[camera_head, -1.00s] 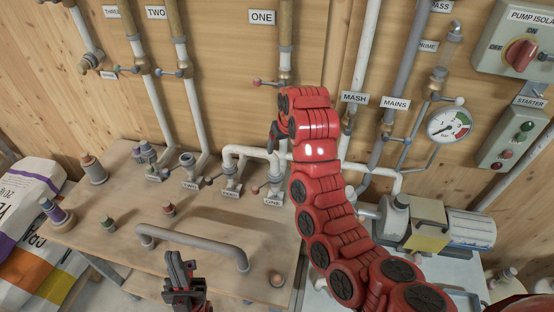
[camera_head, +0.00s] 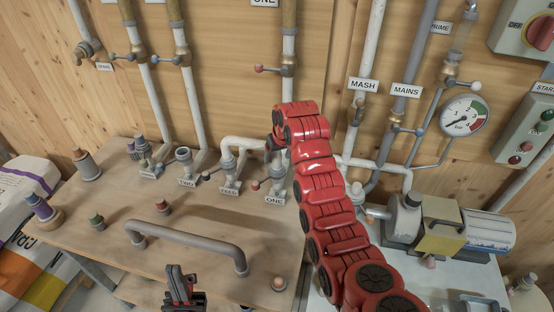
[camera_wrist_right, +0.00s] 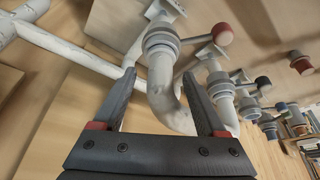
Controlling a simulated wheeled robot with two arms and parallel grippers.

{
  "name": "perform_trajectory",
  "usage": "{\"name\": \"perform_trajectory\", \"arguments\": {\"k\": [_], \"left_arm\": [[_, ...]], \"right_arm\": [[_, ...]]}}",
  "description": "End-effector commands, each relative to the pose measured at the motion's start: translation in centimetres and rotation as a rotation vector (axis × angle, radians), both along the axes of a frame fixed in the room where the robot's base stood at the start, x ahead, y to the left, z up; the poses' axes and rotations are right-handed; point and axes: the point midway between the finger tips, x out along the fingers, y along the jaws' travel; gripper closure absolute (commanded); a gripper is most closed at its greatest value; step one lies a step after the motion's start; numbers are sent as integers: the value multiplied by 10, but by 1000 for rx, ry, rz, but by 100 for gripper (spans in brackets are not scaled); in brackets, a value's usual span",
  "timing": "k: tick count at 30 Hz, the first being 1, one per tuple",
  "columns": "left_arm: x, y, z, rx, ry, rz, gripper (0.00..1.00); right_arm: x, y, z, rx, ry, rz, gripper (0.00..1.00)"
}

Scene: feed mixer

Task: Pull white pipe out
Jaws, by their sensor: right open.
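The white pipe (camera_head: 245,142) is a U-shaped piece arching between the FEED port (camera_head: 229,180) and the ONE port (camera_head: 276,180) at the back of the wooden bench. In the right wrist view the white pipe (camera_wrist_right: 172,102) bends between my open fingers, with no clear contact on either side. My right gripper (camera_wrist_right: 159,75) is open; in the head view it (camera_head: 272,142) is at the pipe's right end, partly hidden by my red arm. My left gripper (camera_head: 180,283) is low at the bench's front, far from the pipe; its jaw gap is unclear.
A grey bent pipe (camera_head: 190,229) lies on the bench (camera_head: 130,205) between my left gripper and the ports. Several small capped fittings stand around it. A pump (camera_head: 403,218) and a gauge (camera_head: 463,116) are at the right. Wall pipes with valves rise behind.

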Motion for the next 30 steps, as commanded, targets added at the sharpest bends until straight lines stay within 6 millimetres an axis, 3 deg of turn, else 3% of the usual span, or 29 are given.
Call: {"name": "perform_trajectory", "arguments": {"k": [6,17,27,29,30], "left_arm": [[0,0,9,0,1,0,100],[0,0,9,0,1,0,100],[0,0,9,0,1,0,100],[0,0,9,0,1,0,100],[0,0,9,0,1,0,100]], "right_arm": [[7,2,-16,0,0,0,26],[8,2,-20,0,-3,0,28],[8,2,-20,0,-2,0,89],[8,2,-20,0,-2,0,100],[8,2,-20,0,-2,0,100]]}}
